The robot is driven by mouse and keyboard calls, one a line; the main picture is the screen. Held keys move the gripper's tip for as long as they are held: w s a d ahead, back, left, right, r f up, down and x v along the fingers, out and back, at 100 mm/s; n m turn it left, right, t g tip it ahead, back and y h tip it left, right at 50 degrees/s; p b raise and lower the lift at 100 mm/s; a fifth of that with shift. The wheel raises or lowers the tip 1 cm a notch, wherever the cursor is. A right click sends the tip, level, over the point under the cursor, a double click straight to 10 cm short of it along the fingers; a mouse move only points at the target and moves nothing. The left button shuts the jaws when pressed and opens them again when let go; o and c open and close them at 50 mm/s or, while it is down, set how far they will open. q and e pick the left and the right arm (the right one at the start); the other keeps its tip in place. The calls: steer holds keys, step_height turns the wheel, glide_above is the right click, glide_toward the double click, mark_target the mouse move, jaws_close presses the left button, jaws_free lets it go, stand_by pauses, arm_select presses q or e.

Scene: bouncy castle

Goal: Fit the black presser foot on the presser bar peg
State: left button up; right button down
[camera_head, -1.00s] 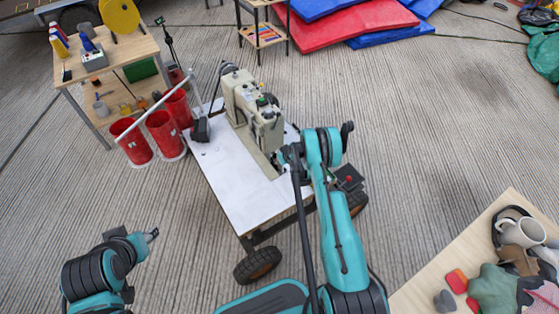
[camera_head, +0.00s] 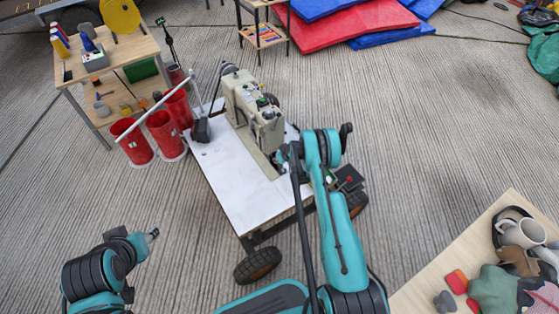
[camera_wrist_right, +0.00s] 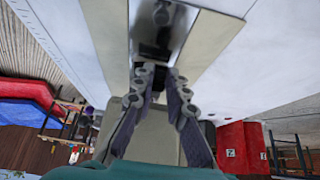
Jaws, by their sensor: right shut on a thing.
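The beige sewing machine (camera_head: 252,105) stands on a white-topped wheeled table (camera_head: 232,192). My right gripper (camera_head: 283,155) is at the needle end of the machine, mostly hidden behind its own wrist in the head view. In the right wrist view my right gripper (camera_wrist_right: 162,78) has its fingers close together, shut on a small dark thing, likely the black presser foot, mostly hidden between them. A shiny metal plate (camera_wrist_right: 150,48) lies just beyond the fingertips. I cannot make out the presser bar peg or whether the foot touches it. My left gripper (camera_head: 153,234) is far from the machine, over the floor.
Red bins (camera_head: 164,136) stand left of the machine table, with a white pole leaning across them. A wooden workbench (camera_head: 118,55) is at the back left. A cluttered wooden table (camera_head: 440,275) is at the lower right. Open floor lies to the right of the machine.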

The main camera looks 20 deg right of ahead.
steer(key=shift+w+a, duration=0.1)
steer(key=shift+w, duration=0.65)
stand_by(1.0)
steer(key=c, duration=1.5)
jaws_free()
steer(key=shift+o, duration=0.2)
steer(key=shift+r, duration=0.1)
steer(key=v, duration=1.1)
steer(key=shift+s+r, duration=0.25)
steer(key=shift+r, duration=0.1)
